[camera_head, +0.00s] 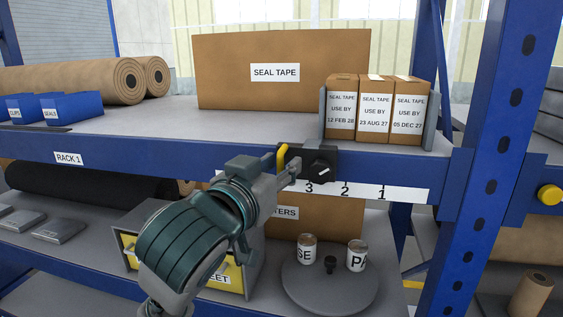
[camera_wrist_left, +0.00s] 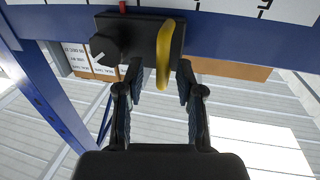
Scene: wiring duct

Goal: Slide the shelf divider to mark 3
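The shelf divider's black carriage (camera_head: 312,160) sits on the blue shelf beam, with a round knob (camera_head: 322,170) and a yellow handle (camera_head: 282,157). Its grey upright plate (camera_head: 323,112) stands left of the seal tape boxes. The number strip (camera_head: 420,191) below shows 3, 2 and 1 from left to right; 3 is just under the carriage. My left gripper (camera_head: 287,172) is at the handle. In the left wrist view, its fingers (camera_wrist_left: 160,78) are apart, with the handle (camera_wrist_left: 165,52) between them and gaps visible. A red pointer (camera_wrist_left: 122,7) shows on the carriage. My right gripper is not in view.
Three small seal tape boxes (camera_head: 375,112) stand between the plate and a grey end plate (camera_head: 430,120). A large seal tape carton (camera_head: 280,70) is behind. A blue post (camera_head: 490,150) rises at right. Below are a round turntable (camera_head: 328,290) with two cans and a yellow-fronted box.

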